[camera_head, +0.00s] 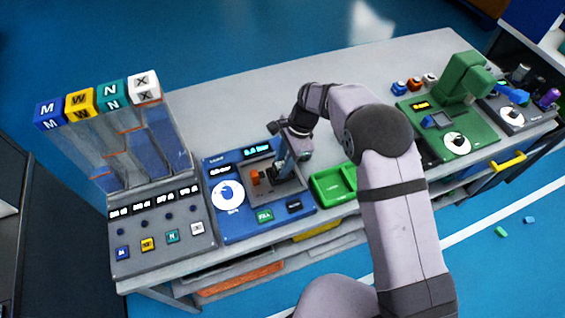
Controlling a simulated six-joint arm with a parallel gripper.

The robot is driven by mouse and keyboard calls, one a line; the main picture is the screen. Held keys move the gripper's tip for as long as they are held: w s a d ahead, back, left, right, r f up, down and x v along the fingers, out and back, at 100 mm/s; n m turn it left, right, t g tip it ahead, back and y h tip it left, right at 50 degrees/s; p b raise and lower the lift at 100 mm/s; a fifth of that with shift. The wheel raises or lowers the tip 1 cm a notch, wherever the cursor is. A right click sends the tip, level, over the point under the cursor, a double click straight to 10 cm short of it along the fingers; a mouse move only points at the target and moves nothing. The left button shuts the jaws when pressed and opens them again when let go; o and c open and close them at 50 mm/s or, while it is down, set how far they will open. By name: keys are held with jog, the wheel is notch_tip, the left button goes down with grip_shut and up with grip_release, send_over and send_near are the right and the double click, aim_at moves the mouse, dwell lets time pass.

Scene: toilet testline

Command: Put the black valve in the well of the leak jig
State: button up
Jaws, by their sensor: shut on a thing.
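The leak jig is a blue station (222,225) on the bench, left of my arm, with a display at its back and a grey recessed plate at its right. My gripper (283,166) points down over this plate. It is shut on a small dark thing (279,174), which looks like the black valve. The fingers and shadow hide most of it. I cannot tell whether it touches the well or is held just above it. An orange part (256,178) stands on the plate just left of my gripper.
A green tray (333,186) sits right of the jig. A grey button panel with clear chutes (158,225) stands at the left. A green press station (455,125) and several small coloured parts (414,83) are at the right. The bench behind the jig is clear.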

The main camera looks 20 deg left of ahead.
jog(key=shift+f, duration=0.2)
dwell(0.4)
jog(key=o, duration=1.2)
jog(key=shift+b+v, duration=1.2)
jog(key=shift+v, duration=2.45)
